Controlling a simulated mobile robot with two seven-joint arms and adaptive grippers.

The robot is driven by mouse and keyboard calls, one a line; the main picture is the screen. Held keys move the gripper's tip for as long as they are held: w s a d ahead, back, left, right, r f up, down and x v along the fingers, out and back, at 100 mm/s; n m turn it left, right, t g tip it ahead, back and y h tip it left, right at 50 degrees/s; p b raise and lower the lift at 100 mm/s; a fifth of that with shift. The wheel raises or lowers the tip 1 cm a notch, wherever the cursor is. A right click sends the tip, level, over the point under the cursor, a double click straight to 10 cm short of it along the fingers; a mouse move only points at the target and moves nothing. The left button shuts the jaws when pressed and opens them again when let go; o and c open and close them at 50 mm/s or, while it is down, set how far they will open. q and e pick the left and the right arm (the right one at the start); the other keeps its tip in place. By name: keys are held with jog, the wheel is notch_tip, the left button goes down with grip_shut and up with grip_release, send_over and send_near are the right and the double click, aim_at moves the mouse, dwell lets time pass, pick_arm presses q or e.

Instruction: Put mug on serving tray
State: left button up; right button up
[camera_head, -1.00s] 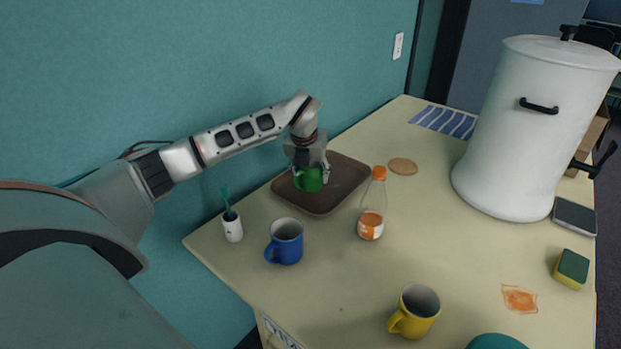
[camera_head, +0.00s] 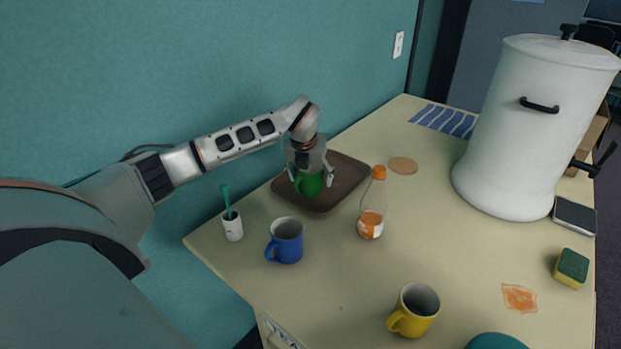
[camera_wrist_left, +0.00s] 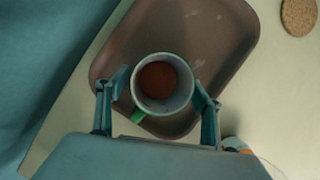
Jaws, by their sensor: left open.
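The green mug (camera_head: 309,184) is upright on the brown serving tray (camera_head: 347,172) near the wall. In the left wrist view the mug (camera_wrist_left: 162,85) stands on the tray (camera_wrist_left: 215,35) and has reddish-brown contents; its handle points to the lower left. My left gripper (camera_head: 312,178) is open around the mug, with a finger on each side. A blue mug (camera_head: 287,242) and a yellow mug (camera_head: 416,311) stand on the table. My right gripper is not in view.
An orange-capped bottle (camera_head: 372,205) stands close to the tray's right side. A white cup with a toothbrush (camera_head: 232,225) stands near the left table edge. A cork coaster (camera_head: 403,165), a large white pot (camera_head: 530,125) and a sponge (camera_head: 571,268) are farther right.

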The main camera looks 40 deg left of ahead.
pick_arm(q)
jog(key=b+v, duration=0.1)
jog(key=v, duration=1)
jog(key=shift+r, duration=0.15)
jog(key=shift+s, duration=0.1)
jog(key=shift+d, duration=0.1)
